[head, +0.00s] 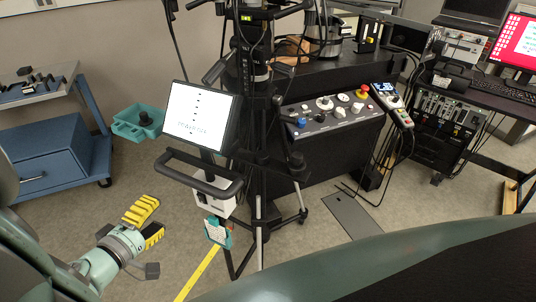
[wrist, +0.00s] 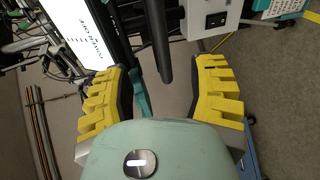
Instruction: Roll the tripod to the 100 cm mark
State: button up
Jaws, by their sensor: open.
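The black tripod (head: 258,215) stands upright on the floor in the middle of the head view, its legs spread. A black loop handle (head: 232,187) sticks out from it towards the lower left, below a white screen (head: 198,115). My gripper (head: 155,220) is open and empty, left of and below the handle, apart from it. In the wrist view a black bar (wrist: 159,40), likely the handle, shows between my open yellow fingers (wrist: 160,95). A yellow measuring strip (head: 203,272) runs along the floor by the tripod's legs; its marks are too small to read.
A blue cart (head: 50,150) with a teal tray (head: 138,122) stands at the left. A black control console (head: 335,120) stands close behind the tripod at right. Open floor lies around my gripper.

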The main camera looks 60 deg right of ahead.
aim_at(188, 184)
jog(key=p+x, duration=0.2)
jog(key=x, duration=1)
jog(key=shift+d, duration=0.4)
jog(key=shift+x, duration=1.5)
jog(key=shift+f, duration=0.1)
grip_shut()
